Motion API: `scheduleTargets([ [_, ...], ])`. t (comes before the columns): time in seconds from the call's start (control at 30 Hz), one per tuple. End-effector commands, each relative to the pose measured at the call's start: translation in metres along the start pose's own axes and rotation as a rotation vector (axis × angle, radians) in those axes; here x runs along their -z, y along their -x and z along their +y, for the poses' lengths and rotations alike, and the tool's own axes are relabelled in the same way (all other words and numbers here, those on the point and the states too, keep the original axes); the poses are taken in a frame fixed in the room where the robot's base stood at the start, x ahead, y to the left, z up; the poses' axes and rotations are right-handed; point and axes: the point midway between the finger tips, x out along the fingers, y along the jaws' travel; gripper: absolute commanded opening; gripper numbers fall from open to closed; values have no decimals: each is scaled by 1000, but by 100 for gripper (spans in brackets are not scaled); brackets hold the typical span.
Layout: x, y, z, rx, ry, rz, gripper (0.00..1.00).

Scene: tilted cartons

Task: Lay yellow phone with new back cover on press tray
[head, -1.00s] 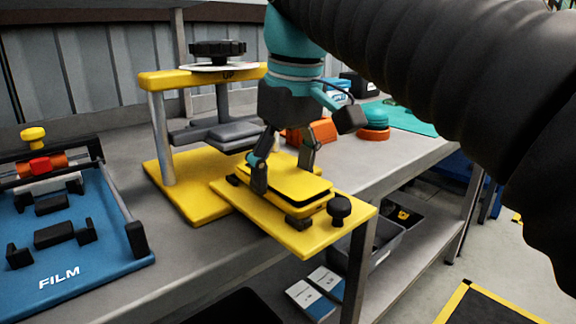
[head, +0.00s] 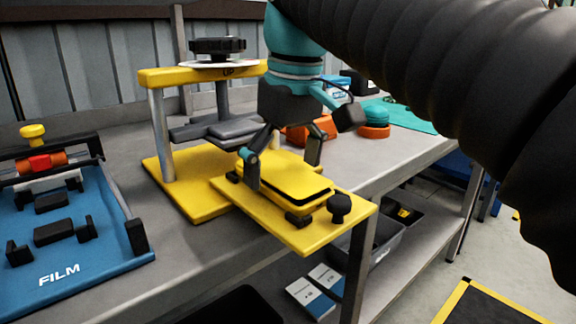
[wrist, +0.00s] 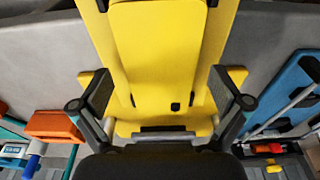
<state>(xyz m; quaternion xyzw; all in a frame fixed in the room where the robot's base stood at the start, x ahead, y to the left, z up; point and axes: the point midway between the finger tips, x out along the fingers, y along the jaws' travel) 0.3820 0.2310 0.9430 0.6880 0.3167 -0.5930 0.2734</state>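The yellow phone (head: 290,176) lies flat on the yellow press tray (head: 309,237), between small black holders, with a dark band along its edge. In the wrist view the phone (wrist: 158,60) shows its yellow face with a small black spot near one end. My gripper (head: 283,178) is over the tray with a finger on either side of the phone. In the wrist view my gripper (wrist: 160,104) is open, with a gap between each finger and the phone. The phone's far side is partly hidden by my gripper.
The press (head: 205,75) with its black knob stands just behind the tray. A blue film fixture (head: 95,262) is at the left. Orange and teal items (head: 374,122) sit at the back right. The tray overhangs the bench's front edge, above a lower shelf with bins.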

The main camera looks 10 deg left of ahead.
Motion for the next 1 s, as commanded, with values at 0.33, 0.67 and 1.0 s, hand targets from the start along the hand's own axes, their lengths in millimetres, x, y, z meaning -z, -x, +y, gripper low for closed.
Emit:
scheduleTargets([
  [0.33,1,8,0,-1,1,3,100],
  [0.67,1,53,0,-1,0,4,100],
  [1.0,1,75,0,0,0,1,100],
])
